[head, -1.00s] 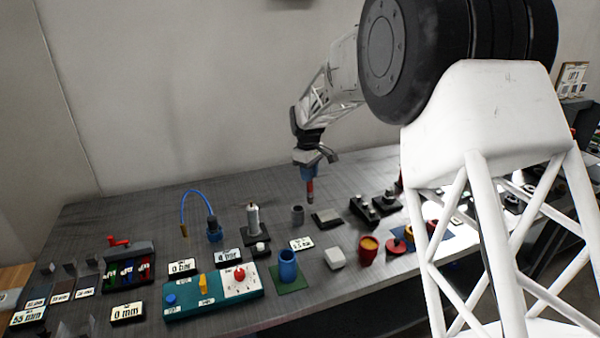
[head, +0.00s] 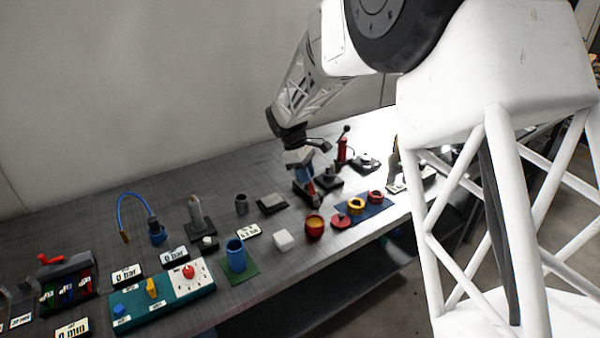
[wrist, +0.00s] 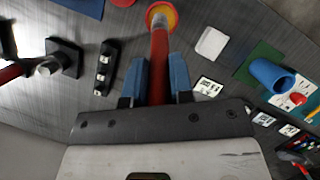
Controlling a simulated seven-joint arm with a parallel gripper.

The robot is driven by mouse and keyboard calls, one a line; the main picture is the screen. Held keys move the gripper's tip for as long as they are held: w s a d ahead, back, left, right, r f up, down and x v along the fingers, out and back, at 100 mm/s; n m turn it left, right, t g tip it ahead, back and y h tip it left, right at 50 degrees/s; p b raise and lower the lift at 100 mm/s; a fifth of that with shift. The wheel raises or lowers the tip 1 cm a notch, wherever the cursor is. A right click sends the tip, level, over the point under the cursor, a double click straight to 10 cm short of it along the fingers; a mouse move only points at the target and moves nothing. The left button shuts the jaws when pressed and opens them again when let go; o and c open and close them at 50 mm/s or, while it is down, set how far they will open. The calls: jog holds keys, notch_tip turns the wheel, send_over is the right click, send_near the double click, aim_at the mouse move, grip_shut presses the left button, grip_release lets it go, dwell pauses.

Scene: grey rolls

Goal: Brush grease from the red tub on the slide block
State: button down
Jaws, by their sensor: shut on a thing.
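My gripper (head: 304,174) has blue fingers, shut on a brush with a red handle (wrist: 159,50), held pointing down above the bench. The red tub (head: 314,232) with yellow grease stands just in front of and below the brush in the head view. In the wrist view, the brush's pale tip overlaps the red tub (wrist: 174,13); I cannot tell if it touches the grease. A long dark block with light spots (wrist: 105,68), perhaps the slide block, lies left of the brush in the wrist view. In the head view it is partly hidden behind the brush.
A white block (head: 283,240) and a blue cup (head: 236,256) on a green mat stand left of the tub. A red disc (head: 340,220) and a blue mat (head: 384,208) with rings lie right. A dark base with a metal post (wrist: 64,60) is near the dark block.

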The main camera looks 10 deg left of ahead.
jog(key=shift+f, duration=0.2)
jog(key=shift+f, duration=2.8)
jog(key=shift+f, duration=0.75)
dwell(1.2)
jog(key=shift+r, duration=3.6)
